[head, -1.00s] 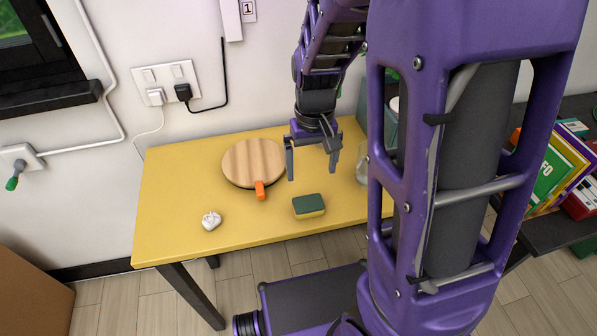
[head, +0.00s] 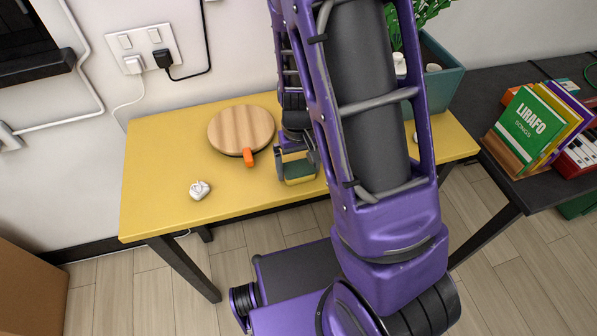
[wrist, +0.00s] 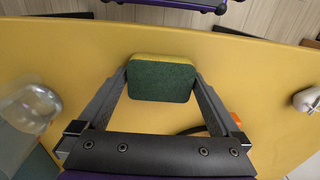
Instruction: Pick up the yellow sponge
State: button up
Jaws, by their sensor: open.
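The yellow sponge (head: 297,171) with a dark green top lies on the yellow table near its front edge, partly hidden by my arm in the head view. In the wrist view, the sponge (wrist: 161,79) sits green side toward the camera between my two fingertips. My gripper (wrist: 162,78) is open, with one finger on each side of the sponge. In the head view, my gripper (head: 296,165) is down at the sponge. I cannot tell whether the fingers touch its sides.
A small white object (head: 200,190) lies farther left. A clear glass vessel (wrist: 35,105) stands to one side in the wrist view. A teal planter (head: 440,75) stands at the back right.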

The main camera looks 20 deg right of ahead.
aim_at(299, 168)
jog(key=shift+f, duration=0.1)
jog(key=shift+c, duration=0.3)
jog(key=c, duration=1)
notch_tip(299, 168, up, 10)
jog(key=shift+r+p, duration=0.1)
jog(key=shift+p, duration=0.95)
jog(key=o, duration=0.9)
jog(key=shift+c, duration=0.2)
jog(key=c, duration=0.6)
jog(key=shift+s, duration=0.1)
jog(key=shift+c, duration=0.2)
